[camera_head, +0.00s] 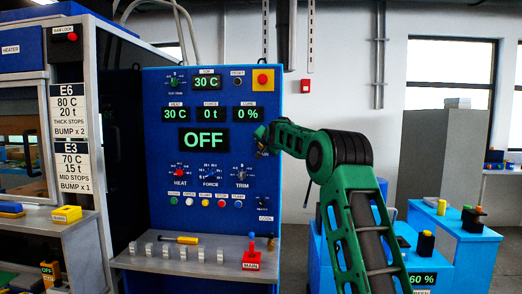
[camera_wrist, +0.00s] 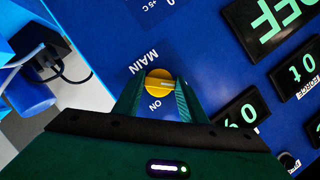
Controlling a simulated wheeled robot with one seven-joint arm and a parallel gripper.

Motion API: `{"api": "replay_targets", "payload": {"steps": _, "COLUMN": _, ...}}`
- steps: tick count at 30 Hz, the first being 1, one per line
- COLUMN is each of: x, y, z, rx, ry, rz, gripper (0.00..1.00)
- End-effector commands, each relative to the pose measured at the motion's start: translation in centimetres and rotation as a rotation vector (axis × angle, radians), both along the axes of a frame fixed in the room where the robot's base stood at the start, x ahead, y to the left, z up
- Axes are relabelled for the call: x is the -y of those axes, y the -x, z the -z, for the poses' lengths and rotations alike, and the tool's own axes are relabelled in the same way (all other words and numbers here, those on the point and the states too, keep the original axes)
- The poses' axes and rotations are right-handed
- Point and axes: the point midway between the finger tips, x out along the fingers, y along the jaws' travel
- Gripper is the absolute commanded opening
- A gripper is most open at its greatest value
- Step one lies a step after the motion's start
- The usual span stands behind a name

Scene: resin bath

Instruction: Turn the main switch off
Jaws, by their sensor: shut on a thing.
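The main switch is a round yellow knob (camera_wrist: 160,82) on the blue panel, lettered MAIN and ON, in the wrist view. A pale bar runs across its face, roughly sideways in the picture. My gripper (camera_wrist: 159,86) has its two green fingers on either side of the knob, shut on it. In the head view my gripper (camera_head: 262,142) is at the right part of the blue control panel (camera_head: 160,125) and hides the knob. The large display (camera_head: 204,139) reads OFF in green.
A red button on a yellow plate (camera_head: 263,79) sits at the panel's upper right. A blue table (camera_head: 470,236) stands at right.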

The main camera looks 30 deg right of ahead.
Motion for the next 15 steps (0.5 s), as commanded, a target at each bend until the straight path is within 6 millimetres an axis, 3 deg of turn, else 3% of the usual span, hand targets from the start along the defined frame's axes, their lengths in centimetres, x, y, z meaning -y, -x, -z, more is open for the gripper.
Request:
{"api": "replay_targets", "payload": {"steps": 1, "x": -0.48, "y": -0.19, "z": 0.69, "rx": -0.012, "ry": -0.004, "rz": -0.009, "gripper": 0.15}}
{"api": "replay_targets", "payload": {"steps": 8, "x": -0.49, "y": -0.2, "z": 0.71, "rx": -0.011, "ry": -0.005, "rz": -0.009, "gripper": 0.15}}
{"api": "replay_targets", "payload": {"steps": 9, "x": -0.49, "y": -0.2, "z": 0.71, "rx": -0.011, "ry": -0.005, "rz": -0.009, "gripper": 0.42}}
{"api": "replay_targets", "payload": {"steps": 11, "x": -0.45, "y": -0.19, "z": 0.68, "rx": -0.011, "ry": -0.005, "rz": -0.008, "gripper": 0.56}}
{"api": "replay_targets", "payload": {"steps": 15, "x": -0.28, "y": -0.1, "z": 0.4, "rx": -0.006, "ry": -0.003, "rz": -0.005, "gripper": 0.56}}
